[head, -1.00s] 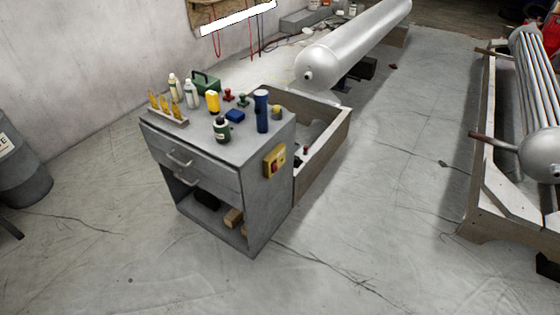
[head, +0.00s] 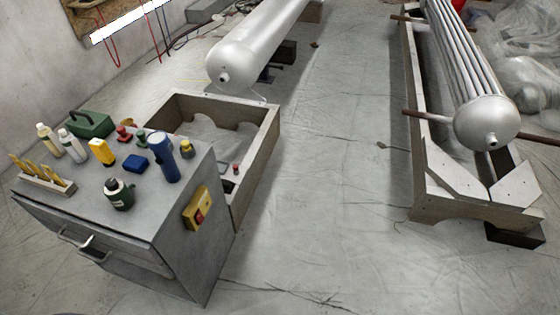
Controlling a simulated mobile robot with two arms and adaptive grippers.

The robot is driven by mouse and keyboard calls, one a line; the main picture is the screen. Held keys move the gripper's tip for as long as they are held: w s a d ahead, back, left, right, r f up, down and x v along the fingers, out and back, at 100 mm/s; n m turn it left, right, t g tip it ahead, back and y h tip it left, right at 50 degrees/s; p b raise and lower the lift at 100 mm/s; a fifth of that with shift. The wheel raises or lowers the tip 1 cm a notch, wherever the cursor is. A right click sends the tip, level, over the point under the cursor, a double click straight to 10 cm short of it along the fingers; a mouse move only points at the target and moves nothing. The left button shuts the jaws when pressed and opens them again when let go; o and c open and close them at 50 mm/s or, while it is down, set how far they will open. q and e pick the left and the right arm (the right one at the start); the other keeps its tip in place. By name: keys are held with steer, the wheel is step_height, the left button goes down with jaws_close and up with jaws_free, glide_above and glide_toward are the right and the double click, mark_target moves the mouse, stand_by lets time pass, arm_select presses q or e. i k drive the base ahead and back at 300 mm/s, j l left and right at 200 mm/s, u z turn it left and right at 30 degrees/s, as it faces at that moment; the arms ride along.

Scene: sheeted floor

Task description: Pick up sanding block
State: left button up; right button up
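A small blue block (head: 135,163), which looks like the sanding block, lies flat on top of the grey cabinet (head: 85,222). Neither of my grippers is in view.
A green toolbox (head: 90,124), white bottles (head: 72,146) and a rack of yellow-handled tools (head: 42,176) crowd the cabinet top. A wooden frame (head: 262,150) stands behind the cabinet. A tank rack (head: 440,190) stands right. The floor between is clear.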

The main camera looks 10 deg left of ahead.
mark_target(229, 187)
steer(key=i+z, duration=0.3)
steer(key=i, duration=1.45)
steer(key=i+u, duration=0.2)
steer(key=i, duration=0.35)
steer(key=i+u, duration=0.15)
steer(key=i, duration=0.4)
steer(key=i+l+u, duration=0.2)
steer(key=i, duration=0.35)
steer(key=i+u, duration=0.15)
steer(key=u, duration=1.65)
